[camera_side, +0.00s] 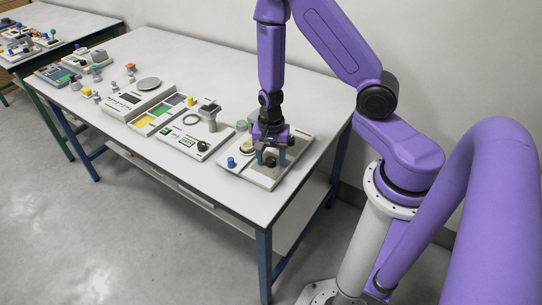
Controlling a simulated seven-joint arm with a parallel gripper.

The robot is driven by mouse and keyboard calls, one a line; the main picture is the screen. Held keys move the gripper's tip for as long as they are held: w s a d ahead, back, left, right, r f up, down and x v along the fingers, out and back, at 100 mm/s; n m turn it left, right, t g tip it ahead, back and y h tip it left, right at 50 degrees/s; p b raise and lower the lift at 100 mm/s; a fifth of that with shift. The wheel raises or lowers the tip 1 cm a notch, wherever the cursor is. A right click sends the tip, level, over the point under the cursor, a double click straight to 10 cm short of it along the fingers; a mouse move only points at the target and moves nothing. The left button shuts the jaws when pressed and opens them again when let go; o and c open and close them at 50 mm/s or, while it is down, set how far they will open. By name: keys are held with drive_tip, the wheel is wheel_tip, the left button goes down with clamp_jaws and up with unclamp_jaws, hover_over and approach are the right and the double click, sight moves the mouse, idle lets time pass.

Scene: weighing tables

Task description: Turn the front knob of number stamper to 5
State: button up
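My gripper (270,158) points down at the right end of the white table, over a light device (264,179) with a flat grey top. The two fingers look apart, with a dark knob-like part (270,162) low between them. I cannot tell if they touch it. Another light box (183,146), left of my gripper, has a dark knob (202,146) at its front right and a small green-and-dark panel. No digits are legible at this size, so I cannot tell for sure which device is the number stamper or what number is set.
Left of my gripper are a blue knob (231,162) and a yellow-topped round part (246,147). Farther left are a tray with yellow and green sections (143,121) and a scale with a round plate (149,84). The table's front strip (170,165) is clear.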

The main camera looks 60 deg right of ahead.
sight(270, 159)
drive_tip(key=n, duration=0.8)
drive_tip(key=shift+n, duration=0.3)
drive_tip(key=n, duration=0.9)
wheel_tip(270, 159, up, 17)
drive_tip(key=s+a+r+n, duration=0.2)
drive_tip(key=s+a+n, duration=0.2)
drive_tip(key=s, duration=0.5)
drive_tip(key=s+a+r+n, duration=0.2)
drive_tip(key=s+a+n, duration=0.1)
drive_tip(key=s, duration=0.6)
drive_tip(key=shift+s+a+r+n, duration=0.2)
drive_tip(key=shift+a+r+n, duration=0.15)
drive_tip(key=shift+a+n, duration=0.05)
